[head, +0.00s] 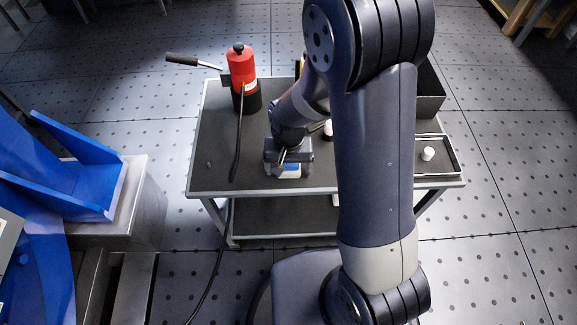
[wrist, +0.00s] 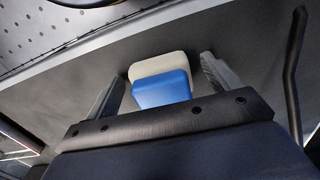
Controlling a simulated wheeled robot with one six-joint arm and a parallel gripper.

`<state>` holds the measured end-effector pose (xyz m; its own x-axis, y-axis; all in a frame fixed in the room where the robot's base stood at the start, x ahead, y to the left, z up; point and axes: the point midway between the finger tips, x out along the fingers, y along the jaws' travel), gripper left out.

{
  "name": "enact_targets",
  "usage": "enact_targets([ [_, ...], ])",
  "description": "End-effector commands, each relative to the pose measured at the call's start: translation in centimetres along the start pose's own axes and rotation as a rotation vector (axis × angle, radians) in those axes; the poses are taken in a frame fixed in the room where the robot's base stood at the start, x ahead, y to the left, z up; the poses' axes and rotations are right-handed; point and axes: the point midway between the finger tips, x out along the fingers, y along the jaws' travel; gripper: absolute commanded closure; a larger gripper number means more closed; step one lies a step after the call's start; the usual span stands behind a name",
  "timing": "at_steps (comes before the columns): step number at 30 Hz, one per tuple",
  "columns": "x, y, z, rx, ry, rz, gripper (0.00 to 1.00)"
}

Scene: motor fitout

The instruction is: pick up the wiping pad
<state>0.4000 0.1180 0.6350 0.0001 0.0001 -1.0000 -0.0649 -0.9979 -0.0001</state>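The wiping pad (wrist: 162,88), a block with a blue part and a cream part, lies on the dark top of the cart (head: 215,150). In the head view the pad (head: 289,171) shows just below my gripper (head: 288,164), near the cart's front edge. In the wrist view my gripper (wrist: 163,70) is open, with one finger on each side of the pad. A gap shows between the pad and each finger. The pad's underside is hidden.
A red and black tool (head: 243,70) with a side handle stands at the cart's back left, its black hose (head: 237,140) hanging forward. A tray (head: 430,168) holding a white cylinder (head: 428,153) and a dark bin (head: 430,92) are at right. Blue machinery (head: 60,165) stands left.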

Motion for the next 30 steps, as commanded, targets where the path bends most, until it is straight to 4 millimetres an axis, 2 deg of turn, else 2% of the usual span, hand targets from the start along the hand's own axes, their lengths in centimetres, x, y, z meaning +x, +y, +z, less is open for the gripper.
enact_targets([
  [2, 0.0, 0.0, 0.0, 0.0, 0.0, 0.0, 0.19],
  [18, -0.1, 0.0, 0.0, 0.0, 0.0, 0.0, 0.63],
  [26, -0.3, 0.0, 0.0, 0.0, 0.001, 0.0, 0.63],
  [30, -2.2, 0.0, -0.1, 0.0, 0.004, -0.002, 0.63],
])
